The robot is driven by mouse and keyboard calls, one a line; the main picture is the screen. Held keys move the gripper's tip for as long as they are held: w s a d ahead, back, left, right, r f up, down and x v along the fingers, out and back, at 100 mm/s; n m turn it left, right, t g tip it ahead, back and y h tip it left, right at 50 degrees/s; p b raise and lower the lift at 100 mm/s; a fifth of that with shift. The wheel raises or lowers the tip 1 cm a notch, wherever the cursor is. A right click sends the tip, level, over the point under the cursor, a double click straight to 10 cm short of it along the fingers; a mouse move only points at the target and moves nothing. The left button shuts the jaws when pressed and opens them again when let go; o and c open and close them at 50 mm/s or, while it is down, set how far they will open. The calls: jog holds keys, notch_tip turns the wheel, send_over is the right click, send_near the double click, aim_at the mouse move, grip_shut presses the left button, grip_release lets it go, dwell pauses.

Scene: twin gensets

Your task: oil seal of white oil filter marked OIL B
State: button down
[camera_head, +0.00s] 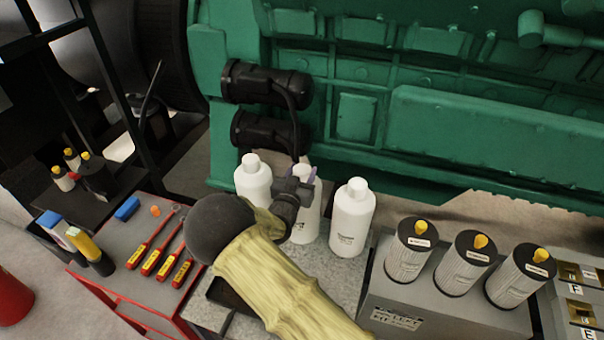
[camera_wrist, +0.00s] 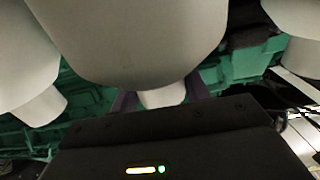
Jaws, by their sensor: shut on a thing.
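Three white bottle-like containers stand in a row on the grey surface in front of the green engine: the left one (camera_head: 252,182), the middle one (camera_head: 308,222) and the right one (camera_head: 351,222). Their small labels are too blurred to read, so I cannot tell which thing is marked OIL B. My gripper (camera_head: 303,180) is shut on the narrow top of the middle white bottle. In the wrist view, the purple fingers of my gripper (camera_wrist: 161,97) lie either side of the middle bottle's neck, below its large white body (camera_wrist: 130,40). I see no separate oil seal.
Several pale ribbed cylinders with yellow tops (camera_head: 467,265) stand on a grey box (camera_head: 400,317) at right. A red-edged tool cart (camera_head: 125,285) holds red-handled tools at left. The green engine (camera_head: 480,130) closes off the back.

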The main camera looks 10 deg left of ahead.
jog(key=shift+r+p, duration=0.65)
jog(key=shift+r, duration=1.3)
jog(key=shift+f, duration=0.1)
